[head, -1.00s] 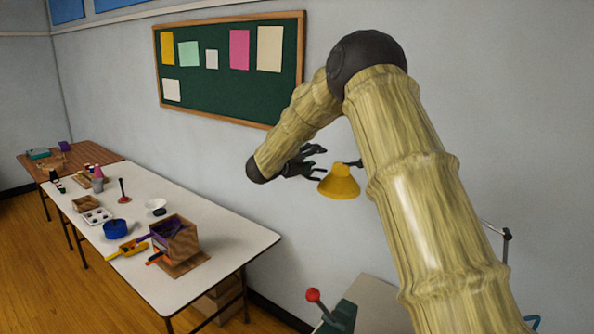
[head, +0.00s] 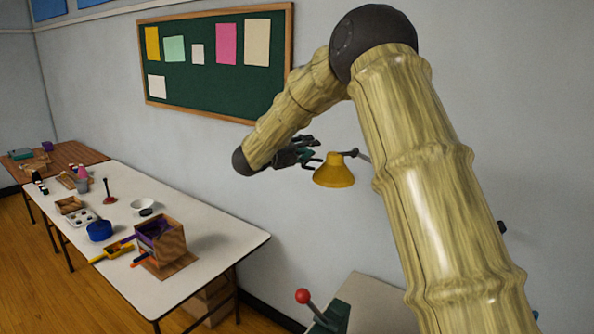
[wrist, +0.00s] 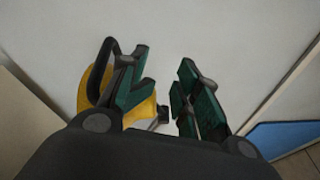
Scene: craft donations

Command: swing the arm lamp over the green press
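The arm lamp's yellow shade (head: 334,174) hangs in front of the wall, with a short piece of its grey arm (head: 360,155) showing before my arm hides the rest. My gripper (head: 311,153) is just left of the shade's top. In the wrist view my gripper (wrist: 162,88) is open, with a gap and no object between its green fingers. The yellow shade (wrist: 140,113) shows behind the left finger there; I cannot tell whether they touch. The green press (head: 334,316), with a red-balled lever (head: 303,296), stands low in the picture, partly cut off and below the shade.
The press is on a pale table (head: 375,300), partly behind my arm. A white table (head: 215,240) at left holds a wooden box (head: 170,246), a blue pot (head: 99,231) and several small items. A green board (head: 262,82) hangs on the wall behind.

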